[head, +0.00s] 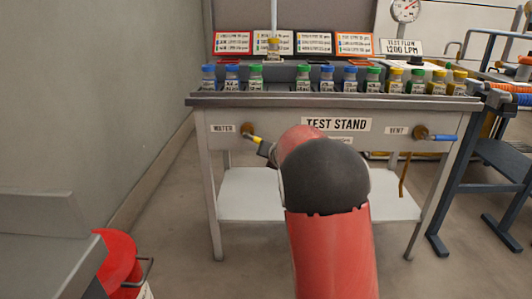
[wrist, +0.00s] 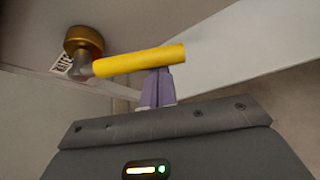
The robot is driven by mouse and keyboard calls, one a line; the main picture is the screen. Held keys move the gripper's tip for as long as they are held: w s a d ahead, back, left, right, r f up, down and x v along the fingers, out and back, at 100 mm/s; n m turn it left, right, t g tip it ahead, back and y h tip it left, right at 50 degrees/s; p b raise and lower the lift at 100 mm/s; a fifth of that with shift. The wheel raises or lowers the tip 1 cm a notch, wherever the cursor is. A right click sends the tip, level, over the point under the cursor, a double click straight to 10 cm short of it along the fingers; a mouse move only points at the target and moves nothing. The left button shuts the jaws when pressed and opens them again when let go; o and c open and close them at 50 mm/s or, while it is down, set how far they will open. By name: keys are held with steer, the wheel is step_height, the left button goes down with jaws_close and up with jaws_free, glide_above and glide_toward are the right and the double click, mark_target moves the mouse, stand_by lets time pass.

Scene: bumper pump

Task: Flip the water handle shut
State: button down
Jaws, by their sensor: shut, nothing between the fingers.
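The yellow water handle (head: 257,140) is on the front of the test stand, just right of the WATER label (head: 223,128). It runs to the right and slightly down from its brass valve (head: 248,130). In the wrist view the yellow handle (wrist: 140,60) reaches right from the brass fitting (wrist: 83,41). My gripper (wrist: 157,74) is shut and empty. Its purple fingertips are at the handle's lower edge in that view, near its free end. I cannot tell whether they touch it. In the head view my arm hides most of the gripper.
A blue VENT handle (head: 442,138) is at the stand's right. Several capped bottles (head: 311,79) line the test stand's top (head: 320,102). A lower shelf (head: 250,190) lies beneath. A red bucket (head: 119,262) is at lower left and a blue frame (head: 470,180) at right.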

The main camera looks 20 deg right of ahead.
steer(key=shift+s+d+r+n+g+h+p, duration=0.1)
steer(key=shift+d+r+n+g+h+p, duration=0.1)
steer(key=shift+r+n+h+p, duration=0.45)
steer(key=shift+s+d+r+n+g+h+p, duration=0.15)
steer(key=shift+d+r+n+h+p, duration=0.15)
steer(key=shift+r+p, duration=0.5)
steer(key=shift+w+d+r+n+g+h+p, duration=0.1)
steer(key=shift+d+r+n+g+h+p, duration=0.05)
steer(key=shift+r+n+h+p, duration=0.6)
steer(key=shift+f, duration=0.1)
